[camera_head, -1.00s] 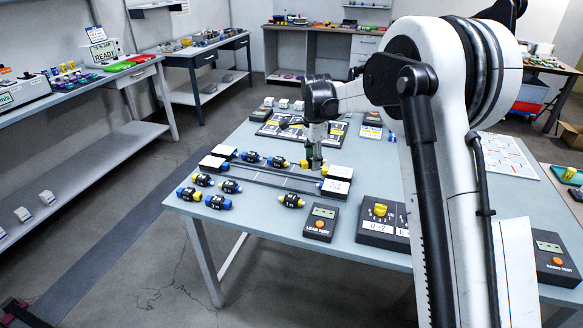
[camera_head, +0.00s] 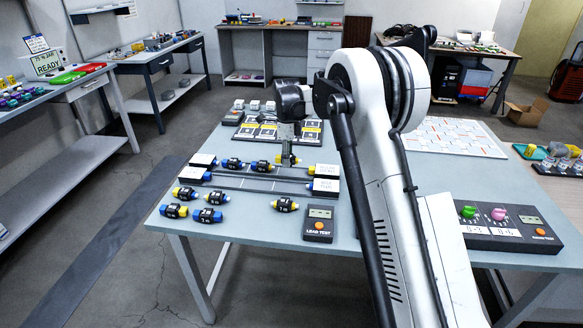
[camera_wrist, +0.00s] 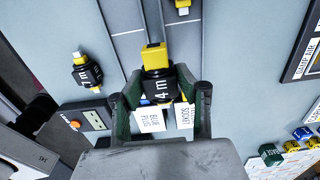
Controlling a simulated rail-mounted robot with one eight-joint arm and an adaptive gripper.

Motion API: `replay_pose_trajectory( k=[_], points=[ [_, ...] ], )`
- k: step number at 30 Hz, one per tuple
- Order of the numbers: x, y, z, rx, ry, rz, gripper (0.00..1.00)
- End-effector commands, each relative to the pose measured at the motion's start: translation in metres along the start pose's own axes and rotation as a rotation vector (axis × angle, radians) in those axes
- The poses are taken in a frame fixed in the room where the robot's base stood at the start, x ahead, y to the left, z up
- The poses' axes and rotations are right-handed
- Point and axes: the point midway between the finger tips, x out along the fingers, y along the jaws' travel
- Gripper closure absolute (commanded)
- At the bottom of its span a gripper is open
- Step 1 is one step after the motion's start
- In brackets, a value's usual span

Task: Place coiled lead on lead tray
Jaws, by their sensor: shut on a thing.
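My gripper (camera_head: 287,158) is over the right part of the lead tray (camera_head: 245,184), a long grey tray with two lanes and white end labels. In the wrist view, my gripper (camera_wrist: 160,104) is shut on a black coiled lead (camera_wrist: 159,88) marked 4 m, its yellow end pointing away. The fingers partly hide the lead, and I cannot tell whether it touches the tray. Two other coiled leads, one (camera_head: 232,164) and another (camera_head: 260,166), lie in the far lane, left of my gripper. The white end labels, BLUE PLUG (camera_wrist: 149,121) and YELLOW SOCKET (camera_wrist: 185,116), show below the held lead.
Several loose coiled leads lie in front of the tray, one (camera_head: 285,204) near the lead test box (camera_head: 319,223). A panel of black-and-white cards (camera_head: 270,132) lies behind the tray. A box with green and pink knobs (camera_head: 500,228) stands at the right.

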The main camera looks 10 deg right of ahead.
Motion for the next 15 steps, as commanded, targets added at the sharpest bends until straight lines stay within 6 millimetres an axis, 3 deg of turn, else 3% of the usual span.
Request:
replay_pose_trajectory(
  k=[6,15],
  points=[
    [0.020,-0.033,-0.007,0.000,0.000,0.000,1.00],
    [0.034,-0.044,-0.010,0.000,0.000,0.000,1.00]
  ],
)
